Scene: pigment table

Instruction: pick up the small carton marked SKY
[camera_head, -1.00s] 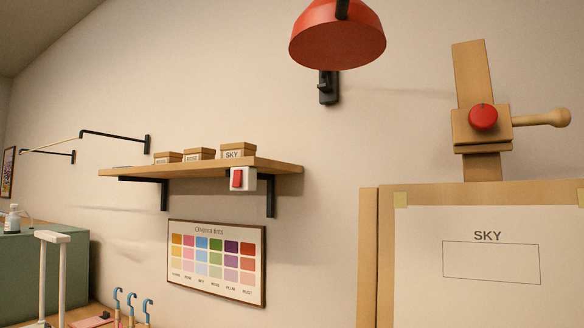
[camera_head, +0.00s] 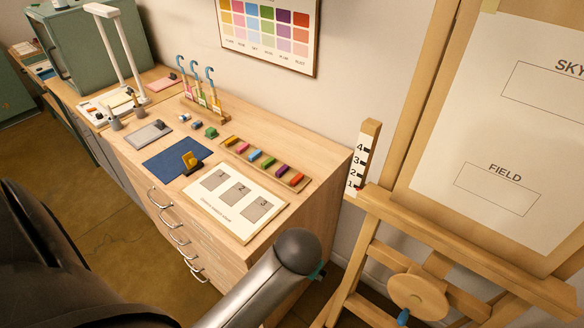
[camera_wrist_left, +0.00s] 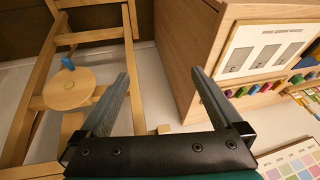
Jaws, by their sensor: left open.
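The small carton marked SKY is in neither view now; the shelf it stood on is above the head view's frame. My left gripper (camera_wrist_left: 160,85) shows in the left wrist view with its two dark fingers wide apart and nothing between them. It is in the space near the easel and the drawer cabinet. In the head view part of my arm crosses the bottom, and the gripper's fingers cannot be made out there. My right gripper is not in view.
The drawer cabinet (camera_head: 285,262) carries a numbered card (camera_head: 217,221), a blue mat (camera_head: 160,166), a tray of coloured sticks (camera_head: 297,186) and a hook rack (camera_head: 221,118). An easel (camera_head: 390,215) stands at right. A colour chart (camera_head: 306,61) hangs on the wall.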

